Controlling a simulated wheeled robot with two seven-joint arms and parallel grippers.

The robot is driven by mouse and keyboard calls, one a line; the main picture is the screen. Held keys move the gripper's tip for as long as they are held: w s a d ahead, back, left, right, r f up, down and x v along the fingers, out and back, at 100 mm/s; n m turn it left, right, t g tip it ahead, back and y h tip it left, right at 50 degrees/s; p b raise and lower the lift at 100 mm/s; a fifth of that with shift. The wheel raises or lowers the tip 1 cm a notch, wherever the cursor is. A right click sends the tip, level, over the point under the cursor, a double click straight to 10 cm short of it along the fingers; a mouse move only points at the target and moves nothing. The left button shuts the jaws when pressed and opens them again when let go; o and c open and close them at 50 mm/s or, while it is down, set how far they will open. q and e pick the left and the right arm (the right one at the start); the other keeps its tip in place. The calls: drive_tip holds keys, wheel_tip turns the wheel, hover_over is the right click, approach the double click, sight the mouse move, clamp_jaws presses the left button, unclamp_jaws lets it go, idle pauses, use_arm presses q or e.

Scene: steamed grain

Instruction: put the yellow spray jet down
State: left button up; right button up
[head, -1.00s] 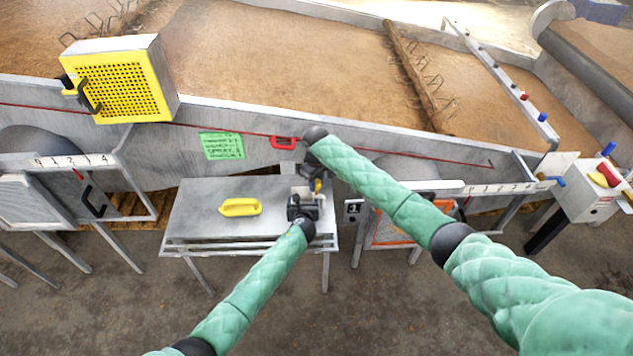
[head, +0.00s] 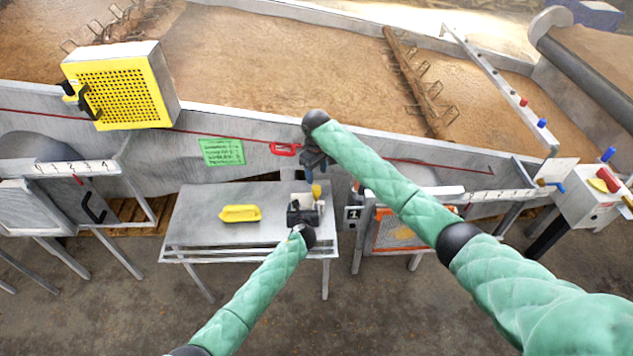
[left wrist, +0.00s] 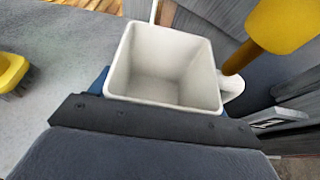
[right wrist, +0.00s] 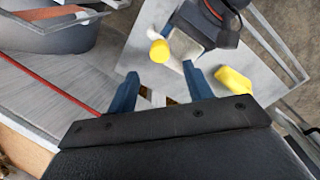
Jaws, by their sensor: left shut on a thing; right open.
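The yellow spray jet (head: 316,191) stands upright beside a white open-topped box (left wrist: 165,65). In the left wrist view the jet's yellow head (left wrist: 285,25) is on a stem whose foot sits in a small white holder (left wrist: 234,86) at the box's side. My left gripper (head: 303,214) is shut on the white box, over the right end of the metal table. The box looks empty. My right gripper (head: 316,167) is above the jet, open and empty. In the right wrist view the jet (right wrist: 159,50) lies beyond its spread blue fingers, apart from them.
A yellow brush (head: 240,213) lies on the metal table (head: 195,200), left of the box. Behind stands the grey trough wall with a green label (head: 222,151) and a red handle (head: 284,149). The table's left part is clear.

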drive_tip(key=shift+r, duration=1.9)
use_arm(q)
drive_tip(key=o, duration=1.1)
drive_tip(key=shift+s, duration=0.1)
